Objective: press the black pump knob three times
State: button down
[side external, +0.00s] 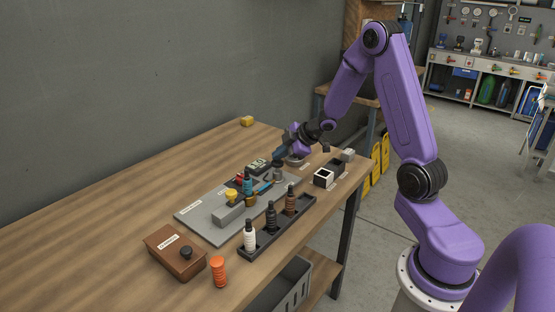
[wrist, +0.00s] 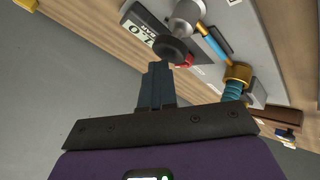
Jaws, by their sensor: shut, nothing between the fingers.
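A black round knob (wrist: 170,47) sits on the end of a grey metal cylinder (wrist: 187,16) in the wrist view. In the side view, a dark-topped metal cylinder (side external: 278,172) stands on the grey board and appears to be the same part. My gripper (wrist: 157,68) is shut and empty, its fingertips just beside the knob in the wrist picture. I cannot tell whether they touch it. In the side view, my gripper (side external: 279,154) is at the far end of the board, close to this cylinder, partly blurred by its small size.
A grey board (side external: 205,225) carries a yellow knob (side external: 231,194), a blue-handled part and a small display (side external: 258,165). A black rack (side external: 262,242) with several bottles stands in front. A brown box (side external: 173,256) with another black knob and an orange cylinder (side external: 218,271) stand nearer. The left tabletop is clear.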

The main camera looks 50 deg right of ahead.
jog(key=shift+r, duration=1.05)
jog(key=shift+r, duration=0.1)
jog(key=shift+r, duration=2.45)
jog(key=shift+r, duration=0.1)
dwell(0.4)
notch_tip(320, 180, up, 4)
jog(key=shift+f, duration=0.2)
dwell(0.5)
send_over(280, 162)
jog(key=shift+f, duration=4.45)
